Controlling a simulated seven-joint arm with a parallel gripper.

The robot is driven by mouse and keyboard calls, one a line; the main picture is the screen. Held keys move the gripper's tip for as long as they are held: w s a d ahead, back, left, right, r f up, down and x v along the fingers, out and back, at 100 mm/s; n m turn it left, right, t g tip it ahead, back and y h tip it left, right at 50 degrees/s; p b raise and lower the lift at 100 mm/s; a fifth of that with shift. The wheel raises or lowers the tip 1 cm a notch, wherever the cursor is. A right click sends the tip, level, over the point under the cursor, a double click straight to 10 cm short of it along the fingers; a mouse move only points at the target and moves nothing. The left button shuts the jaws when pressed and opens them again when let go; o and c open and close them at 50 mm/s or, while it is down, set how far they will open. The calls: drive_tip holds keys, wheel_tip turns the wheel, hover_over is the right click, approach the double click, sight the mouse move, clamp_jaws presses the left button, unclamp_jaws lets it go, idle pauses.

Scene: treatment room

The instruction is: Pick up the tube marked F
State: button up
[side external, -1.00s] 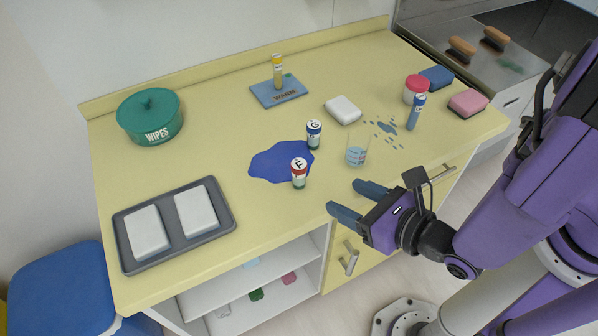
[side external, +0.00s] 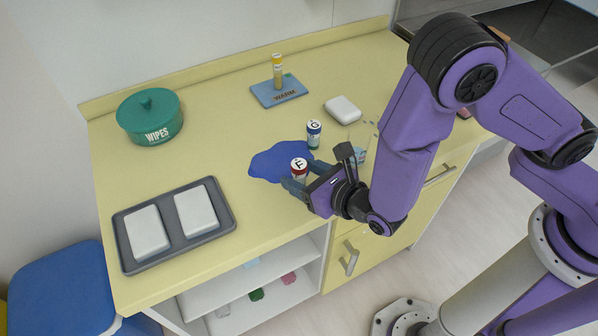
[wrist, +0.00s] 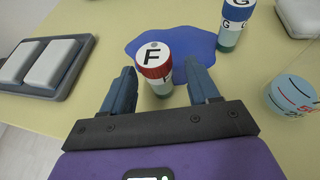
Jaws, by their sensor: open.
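The tube marked F (side external: 299,167) has a red cap with a black F on a white top. It stands upright on the table at the edge of the blue spill. In the wrist view the F tube (wrist: 154,66) is between my open fingers, with a gap on each side. My gripper (side external: 304,178) is at the tube from the front right, and its fingers partly hide the tube's body in the side view. The blue-capped tube marked G (side external: 313,133) stands just behind; it also shows in the wrist view (wrist: 234,22).
A blue spill (side external: 272,162) lies around the tubes. A glass beaker (side external: 360,150) stands to the right, partly behind my arm. A grey tray (side external: 222,222) with white blocks is at left.

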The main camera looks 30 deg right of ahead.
sight(294, 171)
drive_tip(key=x, duration=0.3)
drive_tip(key=shift+w, duration=0.1)
drive_tip(key=c, duration=1)
drive_tip(key=shift+r, duration=0.15)
